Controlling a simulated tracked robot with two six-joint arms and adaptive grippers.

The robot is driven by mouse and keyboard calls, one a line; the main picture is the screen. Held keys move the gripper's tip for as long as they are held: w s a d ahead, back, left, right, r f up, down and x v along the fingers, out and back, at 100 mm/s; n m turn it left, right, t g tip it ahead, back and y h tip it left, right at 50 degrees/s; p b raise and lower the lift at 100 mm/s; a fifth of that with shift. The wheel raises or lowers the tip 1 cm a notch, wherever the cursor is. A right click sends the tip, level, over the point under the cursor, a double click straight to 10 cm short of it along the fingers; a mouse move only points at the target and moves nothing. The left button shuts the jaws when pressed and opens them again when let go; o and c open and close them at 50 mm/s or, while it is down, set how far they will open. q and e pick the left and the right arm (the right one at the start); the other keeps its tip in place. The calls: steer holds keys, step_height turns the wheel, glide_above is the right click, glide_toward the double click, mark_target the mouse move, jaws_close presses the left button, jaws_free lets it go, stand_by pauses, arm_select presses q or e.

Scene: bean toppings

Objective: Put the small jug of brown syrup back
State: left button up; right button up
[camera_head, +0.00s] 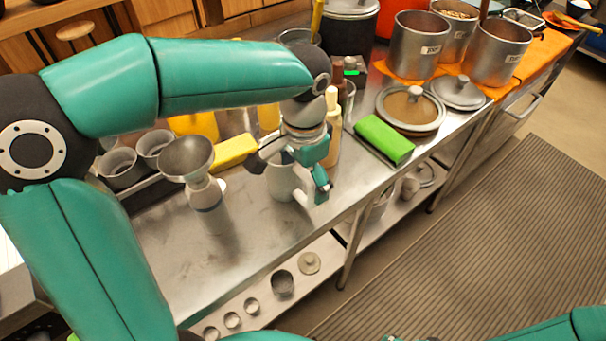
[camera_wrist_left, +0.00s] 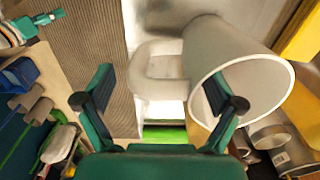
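A pale jug (camera_head: 283,181) with a side handle stands on the steel counter, partly hidden by my left gripper (camera_head: 300,172). In the left wrist view the jug (camera_wrist_left: 262,60) shows its round rim, and its handle (camera_wrist_left: 150,75) lies between my open left fingers (camera_wrist_left: 158,95). One finger overlaps the jug's wall in the picture; I cannot tell whether it touches. The inside looks pale, and I cannot make out brown syrup. My right arm (camera_head: 555,328) enters at the lower right; the state of its gripper is not clear.
A funnel (camera_head: 187,157) stands in a white bottle left of the jug. A yellow block (camera_head: 234,151) lies behind. A cream bottle (camera_head: 334,125) stands close right, then a green block (camera_head: 384,139), lids and steel pots (camera_head: 418,45). The counter's front left is clear.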

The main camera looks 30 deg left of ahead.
arm_select(q)
steer(key=shift+r, duration=0.25)
step_height(320, 180, up, 11)
steer(key=shift+f+p, duration=0.1)
steer(key=shift+p, duration=0.8)
steer(key=shift+r, duration=0.5)
steer(key=shift+s, duration=0.1)
